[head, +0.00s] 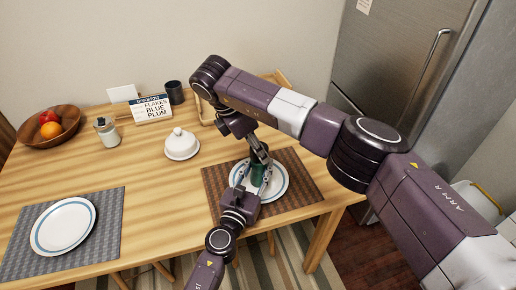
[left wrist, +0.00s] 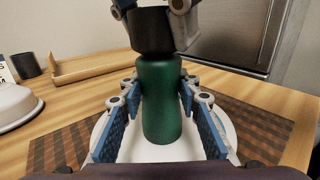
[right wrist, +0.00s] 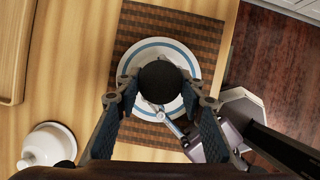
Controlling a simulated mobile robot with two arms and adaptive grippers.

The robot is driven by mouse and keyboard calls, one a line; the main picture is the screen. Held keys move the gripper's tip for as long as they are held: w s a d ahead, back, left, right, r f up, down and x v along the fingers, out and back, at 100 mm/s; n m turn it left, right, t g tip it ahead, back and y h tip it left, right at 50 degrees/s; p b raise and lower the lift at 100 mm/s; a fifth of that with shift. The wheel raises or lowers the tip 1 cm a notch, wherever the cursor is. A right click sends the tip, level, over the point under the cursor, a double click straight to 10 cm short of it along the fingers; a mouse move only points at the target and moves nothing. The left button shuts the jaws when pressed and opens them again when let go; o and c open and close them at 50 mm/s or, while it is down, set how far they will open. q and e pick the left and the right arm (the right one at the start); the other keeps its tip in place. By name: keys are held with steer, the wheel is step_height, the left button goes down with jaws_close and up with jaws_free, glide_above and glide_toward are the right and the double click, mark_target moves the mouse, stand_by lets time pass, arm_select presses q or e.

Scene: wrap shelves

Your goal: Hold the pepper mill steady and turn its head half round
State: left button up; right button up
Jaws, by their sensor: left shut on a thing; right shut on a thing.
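The pepper mill has a green body (left wrist: 160,105) and a black head (left wrist: 152,32). It stands upright on a white plate with a blue ring (right wrist: 150,45), which lies on a brown woven placemat (head: 305,190). My left gripper (head: 262,180) is shut on the green body from the near side, low above the plate. My right gripper (right wrist: 160,92) comes from above and is shut on the black head. In the head view the mill's green body (head: 258,176) shows between the left fingers, and my right gripper hides the head.
A white lidded dish (head: 182,146), a small jar (head: 108,133), a menu card (head: 151,108), a dark mug (head: 174,92) and a fruit bowl (head: 70,125) stand further left and back. Another plate (head: 65,226) lies on a grey placemat (head: 20,255). A steel fridge (head: 395,55) stands behind right.

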steer(key=shift+w+m+g+h, duration=0.15)
steer(key=shift+m+g, duration=0.25)
steer(key=shift+m, duration=0.7)
steer(key=shift+m+g+h, duration=0.15)
steer(key=shift+m+g, duration=0.25)
steer(key=shift+m, duration=0.7)
steer(key=o, duration=1.2)
steer(key=shift+r, duration=0.15)
step_height(320, 180, up, 10)
steer(key=shift+f, duration=0.1)
